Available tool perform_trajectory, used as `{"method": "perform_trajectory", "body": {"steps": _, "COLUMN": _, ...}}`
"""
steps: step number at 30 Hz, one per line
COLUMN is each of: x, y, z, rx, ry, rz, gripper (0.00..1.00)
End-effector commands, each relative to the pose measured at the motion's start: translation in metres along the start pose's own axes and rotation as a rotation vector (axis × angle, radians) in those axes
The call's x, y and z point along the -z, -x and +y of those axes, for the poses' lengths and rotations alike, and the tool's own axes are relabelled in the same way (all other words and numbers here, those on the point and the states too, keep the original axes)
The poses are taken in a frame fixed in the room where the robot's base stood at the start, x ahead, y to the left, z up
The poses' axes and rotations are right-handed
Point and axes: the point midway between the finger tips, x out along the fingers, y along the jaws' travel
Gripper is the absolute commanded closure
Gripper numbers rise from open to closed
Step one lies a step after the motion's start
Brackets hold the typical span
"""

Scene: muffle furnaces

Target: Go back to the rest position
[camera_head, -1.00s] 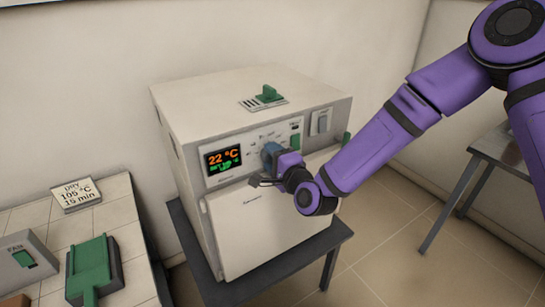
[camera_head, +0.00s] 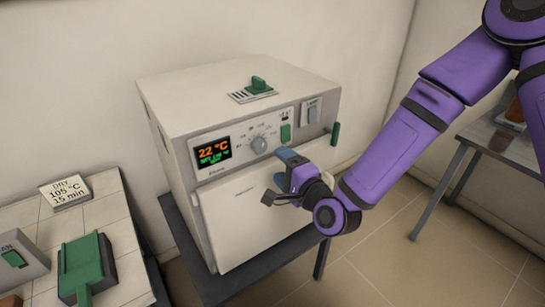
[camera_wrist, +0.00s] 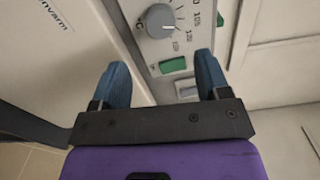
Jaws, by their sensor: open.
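My gripper (camera_head: 283,168) is in front of the white furnace (camera_head: 240,215), at the upper part of its closed door, below the control panel. In the wrist view my gripper (camera_wrist: 162,85) shows two blue fingers spread apart with nothing between them. The grey round dial (camera_head: 259,144) is uncovered on the panel, and it also shows in the wrist view (camera_wrist: 160,20) beyond the fingers. The display (camera_head: 212,153) reads 22 °C in orange with smaller green text under it. A green switch (camera_head: 285,133) sits right of the dial and also shows in the wrist view (camera_wrist: 173,65).
The furnace stands on a dark table (camera_head: 300,250). At left, a tiled bench (camera_head: 120,235) holds a "DRY 105 °C 15 min" card (camera_head: 66,190), a green tray-like holder (camera_head: 85,265) and a grey switch box (camera_head: 18,262). Another table (camera_head: 490,140) stands at right. Open floor lies between.

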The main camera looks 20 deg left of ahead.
Motion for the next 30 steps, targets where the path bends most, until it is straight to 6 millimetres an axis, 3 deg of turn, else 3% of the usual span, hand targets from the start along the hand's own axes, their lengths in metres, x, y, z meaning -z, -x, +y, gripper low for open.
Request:
{"method": "perform_trajectory", "body": {"steps": 6, "x": -0.001, "y": 0.017, "z": 0.0, "rx": 0.0, "ry": 0.0, "rz": -0.001, "gripper": 0.31}}
{"method": "perform_trajectory", "body": {"steps": 22, "x": 0.001, "y": 0.018, "z": -0.002, "rx": -0.006, "ry": 0.013, "rz": -0.002, "gripper": 0.31}}
{"method": "perform_trajectory", "body": {"steps": 30, "x": 0.03, "y": 0.024, "z": -0.019, "rx": -0.143, "ry": 0.259, "rz": -0.021, "gripper": 0.31}}
